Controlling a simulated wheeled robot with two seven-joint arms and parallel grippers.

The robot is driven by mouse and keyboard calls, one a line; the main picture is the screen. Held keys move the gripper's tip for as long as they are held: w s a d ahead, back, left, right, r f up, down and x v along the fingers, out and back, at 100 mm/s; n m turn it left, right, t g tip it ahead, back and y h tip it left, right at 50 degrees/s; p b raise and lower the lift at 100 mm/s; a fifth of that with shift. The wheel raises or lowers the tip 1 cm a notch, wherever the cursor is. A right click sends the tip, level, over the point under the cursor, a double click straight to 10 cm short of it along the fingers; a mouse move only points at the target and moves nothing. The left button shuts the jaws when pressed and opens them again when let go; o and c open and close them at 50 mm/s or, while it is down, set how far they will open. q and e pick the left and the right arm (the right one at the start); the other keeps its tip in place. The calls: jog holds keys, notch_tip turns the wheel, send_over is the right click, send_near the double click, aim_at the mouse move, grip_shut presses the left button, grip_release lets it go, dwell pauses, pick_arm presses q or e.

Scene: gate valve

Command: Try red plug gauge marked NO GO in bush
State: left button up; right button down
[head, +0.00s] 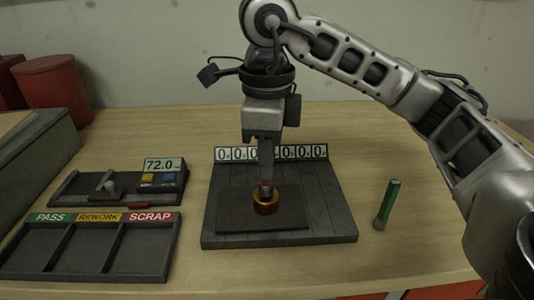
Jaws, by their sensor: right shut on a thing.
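The bush (266,205), a brass-coloured ring, sits on the dark pad of the grey fixture plate (333,228). My right gripper (266,174) points straight down over the bush. It is shut on the red plug gauge (267,183), of which only a small reddish part shows between the fingertips and the bush. The gauge looks upright and in line with the bush. I cannot tell whether its lower end is inside the bore or only at the top. The NO GO marking is not readable. My left gripper is out of view.
A number display (303,152) runs along the plate's back. At left are a tray (88,276) labelled PASS, REWORK and SCRAP, a device reading 72.0 (163,166), and a red canister (55,88).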

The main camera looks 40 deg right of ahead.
jog(key=shift+f, duration=0.25)
dwell(0.3)
jog(key=shift+r, duration=0.3)
dwell(1.0)
dwell(0.9)
jog(key=shift+f, duration=0.3)
jog(key=shift+r, duration=0.35)
dwell(0.7)
jog(key=shift+a+f, duration=0.1)
dwell(0.6)
dwell(0.8)
jog(key=shift+f, duration=0.25)
jog(key=shift+r+p, duration=0.3)
jog(key=shift+r, duration=0.15)
dwell(0.7)
